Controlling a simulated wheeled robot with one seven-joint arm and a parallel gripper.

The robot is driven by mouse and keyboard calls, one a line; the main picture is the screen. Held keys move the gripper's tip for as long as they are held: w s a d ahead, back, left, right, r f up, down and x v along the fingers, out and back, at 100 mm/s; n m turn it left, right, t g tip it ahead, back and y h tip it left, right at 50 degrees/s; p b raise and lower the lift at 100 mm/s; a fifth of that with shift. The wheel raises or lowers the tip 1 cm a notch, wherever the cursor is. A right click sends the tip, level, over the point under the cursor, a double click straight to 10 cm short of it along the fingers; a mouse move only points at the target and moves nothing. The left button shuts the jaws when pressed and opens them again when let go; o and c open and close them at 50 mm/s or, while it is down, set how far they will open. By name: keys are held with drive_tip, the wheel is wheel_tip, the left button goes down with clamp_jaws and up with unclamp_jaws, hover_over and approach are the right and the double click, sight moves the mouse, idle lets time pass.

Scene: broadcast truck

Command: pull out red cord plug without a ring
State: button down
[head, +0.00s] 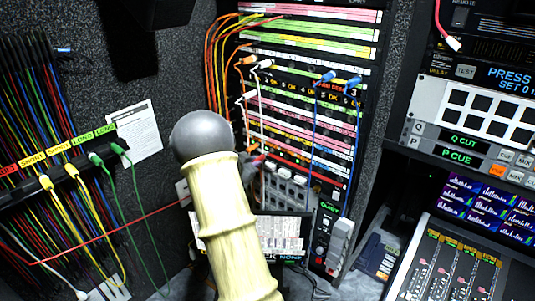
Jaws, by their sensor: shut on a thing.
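The patch bay (300,120) is a tall rack panel with coloured label strips and several corded plugs. A small red plug (259,158) shows low on its left side, just beside my arm and close to an orange plug. My gripper (249,169) is mostly hidden behind my cream arm; its dark end shows at the red plug and is shut on it. I cannot see whether the plug's tip is in a jack or whether it has a ring. A taut red cord (150,218) runs from the lower left to behind my arm.
Orange, white and blue cords hang close around the patch bay. A cord rack (60,185) with yellow and green plugs stands at the left. A mixing console (455,265) and screens fill the right. A monitor (283,238) sits below the bay.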

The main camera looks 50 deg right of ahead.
drive_tip(key=shift+s+a, duration=0.1)
drive_tip(key=shift+a, duration=0.9)
drive_tip(key=shift+a, duration=0.15)
drive_tip(key=shift+s+a, duration=0.1)
drive_tip(key=shift+a, duration=1.3)
